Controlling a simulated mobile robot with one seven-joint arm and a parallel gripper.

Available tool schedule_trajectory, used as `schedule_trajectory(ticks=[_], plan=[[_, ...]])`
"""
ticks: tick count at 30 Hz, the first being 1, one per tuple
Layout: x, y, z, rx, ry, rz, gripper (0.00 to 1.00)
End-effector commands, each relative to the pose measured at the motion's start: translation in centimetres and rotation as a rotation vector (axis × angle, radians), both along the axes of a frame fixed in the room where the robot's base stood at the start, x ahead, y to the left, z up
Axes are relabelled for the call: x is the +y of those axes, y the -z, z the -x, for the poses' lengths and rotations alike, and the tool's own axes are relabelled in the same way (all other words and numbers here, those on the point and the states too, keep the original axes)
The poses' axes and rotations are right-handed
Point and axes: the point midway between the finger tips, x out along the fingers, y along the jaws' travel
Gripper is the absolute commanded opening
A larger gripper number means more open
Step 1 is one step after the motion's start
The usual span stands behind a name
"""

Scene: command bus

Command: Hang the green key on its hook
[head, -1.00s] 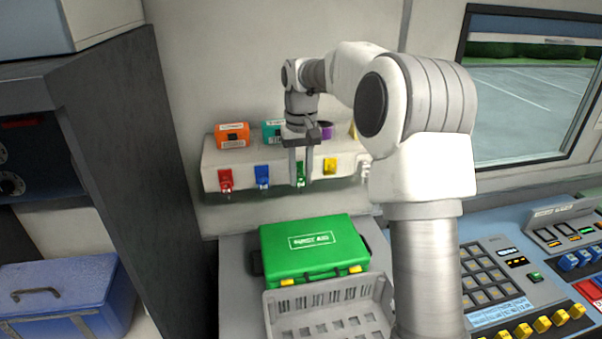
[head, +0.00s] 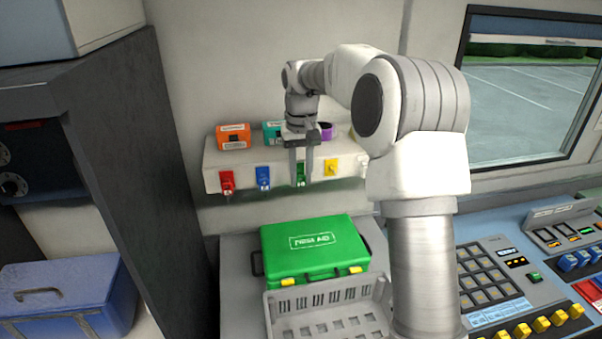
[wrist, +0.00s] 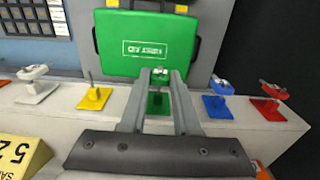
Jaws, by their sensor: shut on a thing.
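My gripper (head: 301,178) points down at the front of the pale wall shelf, at the green hook's place in the row. It is shut on the green key (wrist: 160,74), which shows between the fingertips in the wrist view. The green hook plate (wrist: 159,103) appears between the fingers, close to the key in the picture. In the head view the fingers frame a small green patch (head: 301,170), where key and plate cannot be told apart. Whether the key touches or sits on its hook cannot be told.
Red (head: 227,181), blue (head: 263,177) and yellow (head: 331,167) hook plates flank the green one; a white one (wrist: 35,90) shows in the wrist view. Orange (head: 233,136) and teal (head: 272,131) boxes stand on the shelf (head: 215,158). A green first-aid case (head: 314,248) lies below.

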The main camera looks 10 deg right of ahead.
Motion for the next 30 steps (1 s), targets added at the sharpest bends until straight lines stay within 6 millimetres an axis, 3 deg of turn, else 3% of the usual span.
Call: schedule_trajectory(ticks=[30], plan=[[0.02, 0.03, -0.89, 0.001, 0.0, 0.0, 0.0]])
